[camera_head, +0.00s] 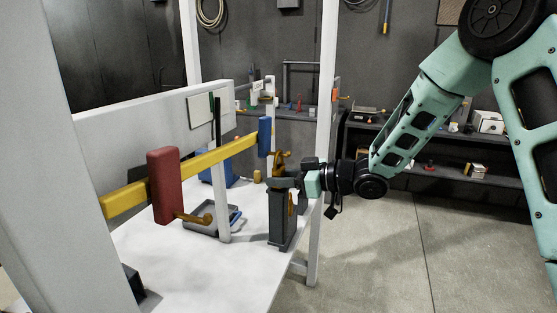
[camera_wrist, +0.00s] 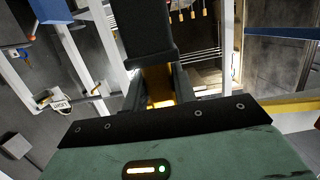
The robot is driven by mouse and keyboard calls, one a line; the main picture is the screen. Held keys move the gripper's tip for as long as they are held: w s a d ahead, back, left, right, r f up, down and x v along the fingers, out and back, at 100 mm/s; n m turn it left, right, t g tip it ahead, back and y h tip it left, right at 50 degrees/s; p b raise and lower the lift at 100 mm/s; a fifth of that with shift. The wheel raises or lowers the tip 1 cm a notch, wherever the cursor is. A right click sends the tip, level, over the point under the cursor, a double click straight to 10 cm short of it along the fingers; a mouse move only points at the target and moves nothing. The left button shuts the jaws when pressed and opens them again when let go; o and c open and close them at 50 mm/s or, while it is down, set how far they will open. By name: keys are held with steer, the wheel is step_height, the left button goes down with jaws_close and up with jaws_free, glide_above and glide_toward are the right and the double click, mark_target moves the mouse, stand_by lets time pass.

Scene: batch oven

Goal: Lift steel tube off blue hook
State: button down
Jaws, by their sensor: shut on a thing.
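The blue block (camera_head: 265,137) of the blue hook is at the right end of a yellow rail. Brass-coloured hook parts (camera_head: 279,158) show beside it. A dark grey upright body with brass parts, which I take for the steel tube (camera_head: 281,222), is just below my gripper (camera_head: 284,182). A dark block in the wrist view (camera_wrist: 145,35) looks like the same body. My gripper (camera_wrist: 160,88) is shut on a brass-coloured part there. Whether the tube touches the hook is hidden by the gripper.
A red block (camera_head: 165,187) with a brass hook is on the yellow rail (camera_head: 203,162) at left. A grey tray (camera_head: 196,222) lies on the white table (camera_head: 193,270). A white post (camera_head: 326,110) stands close behind my wrist. Open floor is at right.

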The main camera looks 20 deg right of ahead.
steer(key=shift+f+b, duration=0.4)
steer(key=shift+f, duration=0.2)
stand_by(0.3)
steer(key=c, duration=1.1)
jaws_free()
steer(key=shift+o, duration=0.2)
steer(key=shift+d, duration=0.1)
